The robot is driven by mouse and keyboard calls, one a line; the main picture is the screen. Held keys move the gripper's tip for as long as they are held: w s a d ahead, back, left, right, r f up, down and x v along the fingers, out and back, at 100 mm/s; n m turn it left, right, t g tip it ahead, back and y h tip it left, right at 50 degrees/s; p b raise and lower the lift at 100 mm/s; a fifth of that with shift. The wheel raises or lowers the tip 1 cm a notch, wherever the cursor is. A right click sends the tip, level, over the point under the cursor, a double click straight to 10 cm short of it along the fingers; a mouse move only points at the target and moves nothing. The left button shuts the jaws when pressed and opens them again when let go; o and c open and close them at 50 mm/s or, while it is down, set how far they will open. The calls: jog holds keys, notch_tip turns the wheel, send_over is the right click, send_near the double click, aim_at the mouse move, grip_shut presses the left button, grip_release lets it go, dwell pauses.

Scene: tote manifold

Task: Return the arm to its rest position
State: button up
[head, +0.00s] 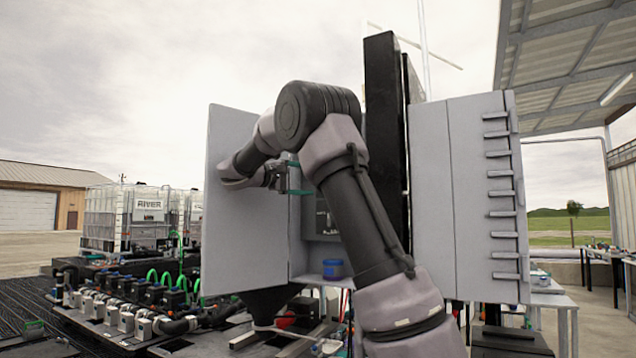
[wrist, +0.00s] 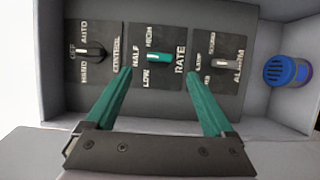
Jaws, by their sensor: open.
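My gripper (wrist: 158,82) is open and empty in the wrist view, its two green fingers apart. The fingers point at a control panel with three rotary switches. The RATE switch (wrist: 159,58) with a green knob shows between the fingertips; I cannot tell whether they touch the panel. The CONTROL switch (wrist: 92,52) is on the left and the ALARM switch (wrist: 222,63) on the right. In the head view my arm is raised and bent, with my gripper (head: 300,178) at the open cabinet (head: 248,200). My arm hides much of the panel.
A blue cup-like object (head: 333,269) sits on the cabinet's ledge and shows right of the panel in the wrist view (wrist: 287,71). The open cabinet door flanks my arm on the left. A black column (head: 385,160) stands close behind my arm. White tanks (head: 130,215) stand at left.

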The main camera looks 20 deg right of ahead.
jog(key=shift+v, duration=1.2)
jog(key=s+d+f+m+g+y, duration=0.1)
jog(key=s+d+f+y, duration=0.2)
jog(key=s+f+y, duration=0.35)
jog(key=s+d+f+m+g+y, duration=0.1)
jog(key=s+d+f+y, duration=0.25)
jog(key=s+f, duration=0.5)
jog(key=s+a+f+m+t+y, duration=0.2)
jog(key=s+a+f+y, duration=0.1)
jog(key=s+a, duration=0.4)
jog(key=s+a+f+m+t+y, duration=0.2)
jog(key=s+a+y, duration=0.4)
jog(key=s, duration=0.6)
jog(key=shift+s+a+f+m, duration=0.25)
jog(key=shift+a+f+m, duration=0.5)
jog(key=shift+f, duration=0.5)
